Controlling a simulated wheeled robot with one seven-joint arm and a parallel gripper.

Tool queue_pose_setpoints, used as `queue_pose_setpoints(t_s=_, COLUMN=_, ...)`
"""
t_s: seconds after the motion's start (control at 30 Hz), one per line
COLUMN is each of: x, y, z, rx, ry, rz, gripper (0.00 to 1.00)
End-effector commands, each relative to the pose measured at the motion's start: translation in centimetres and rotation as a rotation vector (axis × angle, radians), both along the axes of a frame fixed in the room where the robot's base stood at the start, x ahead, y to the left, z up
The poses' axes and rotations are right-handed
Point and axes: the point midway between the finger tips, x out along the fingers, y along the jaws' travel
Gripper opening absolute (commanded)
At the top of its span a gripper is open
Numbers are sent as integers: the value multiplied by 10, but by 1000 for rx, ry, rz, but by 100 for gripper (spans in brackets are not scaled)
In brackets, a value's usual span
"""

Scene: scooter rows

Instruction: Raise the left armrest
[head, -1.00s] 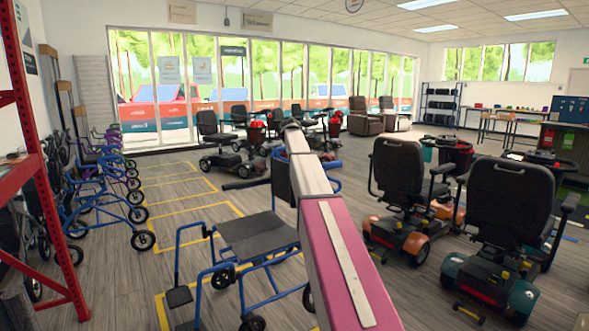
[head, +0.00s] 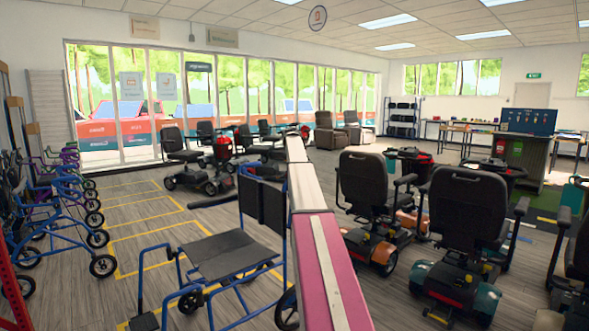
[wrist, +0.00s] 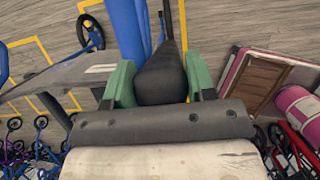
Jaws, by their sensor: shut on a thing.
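The blue-framed wheelchair has a black seat (head: 225,255) and a black backrest (head: 262,205), left of my arm in the head view. In the wrist view, the green fingers of my gripper (wrist: 160,82) are shut on a black padded part (wrist: 160,75), which looks like the left armrest. Blue frame tubes (wrist: 130,35) stand just beyond it, and a grey seat surface (wrist: 65,75) shows at left. In the head view my gripper is hidden, and I cannot make out the held armrest there. A black bar (head: 213,201) shows beyond the seat.
Mobility scooters (head: 465,235) stand close on the right of my arm. Blue and purple walkers (head: 65,215) line the left side. Yellow-marked floor (head: 140,220) between them and the wheelchair is mostly clear. Armchairs (head: 327,130) stand far back.

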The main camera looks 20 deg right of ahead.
Motion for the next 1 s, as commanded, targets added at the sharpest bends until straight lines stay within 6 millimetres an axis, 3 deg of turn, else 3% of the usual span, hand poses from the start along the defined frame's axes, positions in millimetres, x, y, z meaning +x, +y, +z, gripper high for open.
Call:
queue_pose_setpoints(t_s=0.57, x=3, y=-11, z=-6, rx=-2, ry=1, rz=-1, gripper=8)
queue_pose_setpoints(t_s=0.6, x=3, y=-11, z=-6, rx=-2, ry=1, rz=-1, gripper=61)
queue_pose_setpoints(t_s=0.67, x=3, y=-11, z=-6, rx=-1, ry=2, rz=-1, gripper=77)
queue_pose_setpoints(t_s=1.0, x=3, y=-9, z=-3, rx=1, ry=1, rz=0, gripper=77)
